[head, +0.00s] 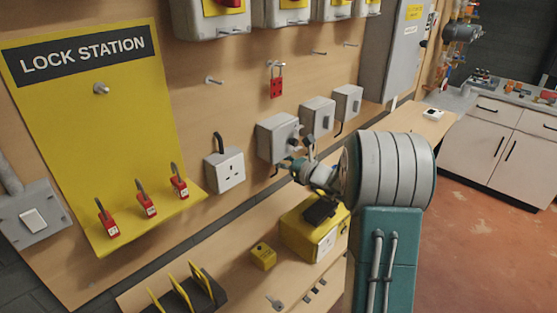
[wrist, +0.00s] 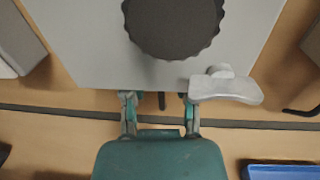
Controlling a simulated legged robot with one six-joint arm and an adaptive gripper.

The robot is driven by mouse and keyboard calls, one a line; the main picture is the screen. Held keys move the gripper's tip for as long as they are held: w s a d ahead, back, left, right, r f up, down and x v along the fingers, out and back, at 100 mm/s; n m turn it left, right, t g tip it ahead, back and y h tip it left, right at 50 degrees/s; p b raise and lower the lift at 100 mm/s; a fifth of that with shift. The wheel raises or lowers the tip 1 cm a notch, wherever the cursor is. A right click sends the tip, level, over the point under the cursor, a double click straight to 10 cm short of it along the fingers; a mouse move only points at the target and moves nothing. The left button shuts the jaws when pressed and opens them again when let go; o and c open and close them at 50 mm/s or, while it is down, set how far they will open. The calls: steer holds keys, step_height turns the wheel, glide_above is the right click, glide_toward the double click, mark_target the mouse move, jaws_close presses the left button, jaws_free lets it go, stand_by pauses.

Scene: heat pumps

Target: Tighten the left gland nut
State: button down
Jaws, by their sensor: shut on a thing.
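My gripper (head: 295,164) reaches the lower part of a grey wall box (head: 273,140) in the head view. In the wrist view my gripper (wrist: 160,99) has its two fingers apart, at the lower edge of the grey box (wrist: 95,60). The fingers' grip looks closed around this spot, but the contact is mostly hidden under the box edge. A dark scalloped knob (wrist: 173,25) and a silver lever (wrist: 228,88) are on the box front, the lever overlapping the right finger.
A socket box (head: 225,170) is left of the grey box, and more grey boxes (head: 318,115) are to the right. Below, a bench holds a yellow box (head: 308,236) and a small yellow block (head: 263,256). A blue tray (wrist: 283,171) is at lower right in the wrist view.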

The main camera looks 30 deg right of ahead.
steer(key=n+g+y, duration=0.2)
steer(key=y, duration=0.1)
steer(key=n+g+y, duration=0.3)
steer(key=shift+w+d+r+y, duration=0.1)
steer(key=shift+w+d+y, duration=0.1)
steer(key=shift+y, duration=0.1)
steer(key=shift+n+g, duration=0.3)
steer(key=shift+n, duration=0.1)
steer(key=shift+c, duration=2)
jaws_free()
